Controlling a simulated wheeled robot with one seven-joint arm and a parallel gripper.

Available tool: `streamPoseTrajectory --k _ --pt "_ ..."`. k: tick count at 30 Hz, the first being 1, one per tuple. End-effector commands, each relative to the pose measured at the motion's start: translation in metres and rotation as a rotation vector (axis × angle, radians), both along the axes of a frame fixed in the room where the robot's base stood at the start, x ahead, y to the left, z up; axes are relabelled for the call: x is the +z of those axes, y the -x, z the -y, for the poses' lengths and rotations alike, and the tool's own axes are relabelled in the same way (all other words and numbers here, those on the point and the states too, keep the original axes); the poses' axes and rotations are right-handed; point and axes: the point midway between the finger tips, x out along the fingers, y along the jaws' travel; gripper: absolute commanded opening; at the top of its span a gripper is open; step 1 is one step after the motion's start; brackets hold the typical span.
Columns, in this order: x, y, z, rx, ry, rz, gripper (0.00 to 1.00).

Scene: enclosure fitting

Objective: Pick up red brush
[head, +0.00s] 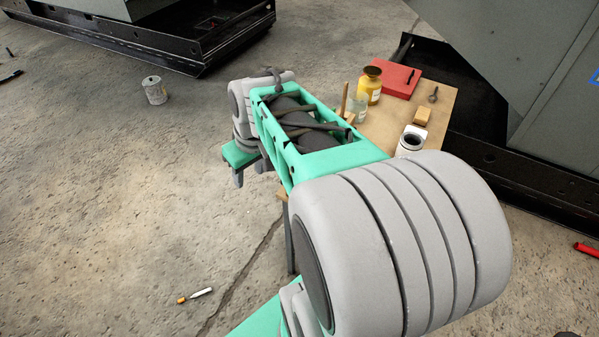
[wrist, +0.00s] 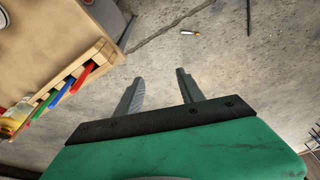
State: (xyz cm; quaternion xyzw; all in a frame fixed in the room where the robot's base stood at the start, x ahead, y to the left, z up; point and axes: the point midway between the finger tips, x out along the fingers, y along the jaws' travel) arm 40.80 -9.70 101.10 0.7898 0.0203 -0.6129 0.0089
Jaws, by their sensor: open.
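In the wrist view a thin red handle, which looks like the red brush (wrist: 83,77), sits in a wooden rack (wrist: 100,50) on the side of the table, beside a blue handle (wrist: 62,90) and a green handle (wrist: 42,105). Its bristles cannot be made out. My gripper (wrist: 159,76) is open and empty, with bare floor between its fingers, to the right of the rack. In the head view my gripper (head: 249,178) hangs low at the table's left side.
The wooden table (head: 440,105) carries a red box (head: 398,82), a yellow jar (head: 370,85), a glass jar (head: 357,107) and a white cup (head: 411,140). Dark metal frames stand behind.

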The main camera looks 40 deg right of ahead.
Motion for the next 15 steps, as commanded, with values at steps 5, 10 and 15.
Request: streamPoseTrajectory --k 5,10,15 --pt "-0.064 -0.006 0.133 -0.012 -0.075 -0.015 0.45" --pt "-0.085 -0.008 0.203 0.136 -0.066 0.071 0.45" --pt "-0.084 -0.020 0.223 0.290 -0.021 0.137 0.45"
